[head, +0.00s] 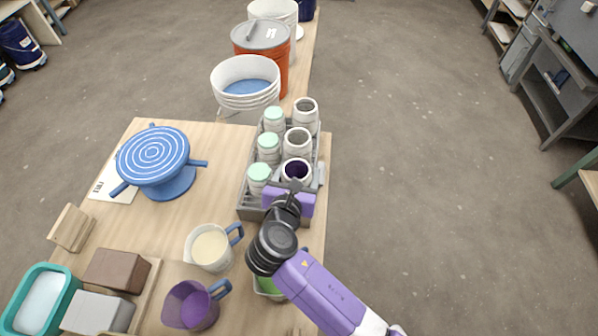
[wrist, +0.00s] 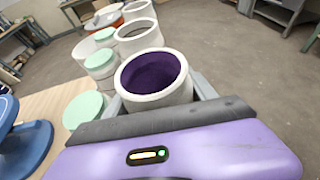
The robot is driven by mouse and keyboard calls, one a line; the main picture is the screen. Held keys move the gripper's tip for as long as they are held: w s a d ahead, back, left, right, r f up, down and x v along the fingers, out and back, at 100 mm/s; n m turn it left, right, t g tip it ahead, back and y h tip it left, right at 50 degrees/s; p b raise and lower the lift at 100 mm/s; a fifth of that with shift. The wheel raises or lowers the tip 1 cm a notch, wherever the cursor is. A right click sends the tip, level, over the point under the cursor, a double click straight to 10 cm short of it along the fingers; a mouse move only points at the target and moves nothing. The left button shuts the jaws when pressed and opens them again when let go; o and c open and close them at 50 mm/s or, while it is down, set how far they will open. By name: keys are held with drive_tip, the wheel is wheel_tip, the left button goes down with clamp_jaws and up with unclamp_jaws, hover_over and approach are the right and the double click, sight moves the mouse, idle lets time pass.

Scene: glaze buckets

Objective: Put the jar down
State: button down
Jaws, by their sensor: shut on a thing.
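The white jar with a dark purple inside (head: 297,164) is at the near right corner of the grey rack (head: 252,213). It stands upright, with its open mouth up. In the wrist view the same jar (wrist: 156,103) fills the middle, close in front of my gripper (wrist: 165,98). My gripper (head: 296,184) is shut on the jar, with a grey finger showing to its right. The jar's lower part is hidden, so I cannot tell whether it touches the rack's floor.
Two open white jars (head: 298,142) stand behind it, and several mint-lidded jars (head: 259,174) fill the left row. A cream pitcher (head: 209,247), a purple pitcher (head: 189,306) and a blue turntable (head: 158,160) stand left. The table's right edge runs close beside the rack.

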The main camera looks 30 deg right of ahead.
drive_tip(key=c, duration=0.6)
unclamp_jaws()
drive_tip(key=shift+s+a+r, duration=0.1)
drive_tip(key=shift+r, duration=0.05)
drive_tip(key=b+v, duration=0.1)
drive_tip(key=v, duration=1)
drive_tip(key=shift+s+a+r, duration=0.1)
drive_tip(key=shift+s+a, duration=0.05)
drive_tip(key=shift+s, duration=0.15)
